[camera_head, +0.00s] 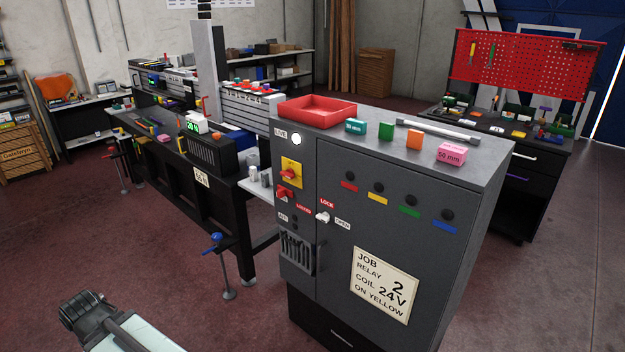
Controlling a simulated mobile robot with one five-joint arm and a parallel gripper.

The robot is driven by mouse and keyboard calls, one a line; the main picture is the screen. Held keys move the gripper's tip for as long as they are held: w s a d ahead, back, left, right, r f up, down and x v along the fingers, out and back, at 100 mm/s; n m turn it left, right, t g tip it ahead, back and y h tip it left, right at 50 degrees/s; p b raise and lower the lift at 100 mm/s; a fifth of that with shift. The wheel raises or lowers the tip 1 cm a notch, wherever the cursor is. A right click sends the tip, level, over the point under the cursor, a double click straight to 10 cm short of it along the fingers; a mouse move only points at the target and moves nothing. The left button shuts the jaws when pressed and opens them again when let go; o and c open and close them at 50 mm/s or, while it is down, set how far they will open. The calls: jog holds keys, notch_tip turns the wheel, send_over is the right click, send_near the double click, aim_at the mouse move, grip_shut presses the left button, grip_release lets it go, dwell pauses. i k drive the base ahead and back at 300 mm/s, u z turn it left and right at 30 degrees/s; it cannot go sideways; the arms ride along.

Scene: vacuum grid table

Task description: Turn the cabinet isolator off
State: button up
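The grey cabinet (340,240) stands right of centre. Its isolator (291,173) is a red rotary handle on a yellow plate, high on the narrow left panel of the front; its exact on or off marking is too small to read. A round lamp (296,140) beside the "LIVE" label above it looks white and lit. A smaller red handle (285,194) sits just below the isolator. A white latch knob (322,217) sits on the door between "LOCK" and "OPEN" labels. A dark and pale part of my arm shows at the lower left, well apart from the cabinet. My gripper's fingertips are not visible.
A red tray (316,111), coloured blocks and a grey bar (437,130) lie on the cabinet top. A workbench (190,178) with a blue-handled clamp (213,243) stands left of the cabinet.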

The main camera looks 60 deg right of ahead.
aim_at(290, 173)
jog(key=u, duration=0.15)
jog(key=i, duration=0.9)
jog(key=z, duration=0.05)
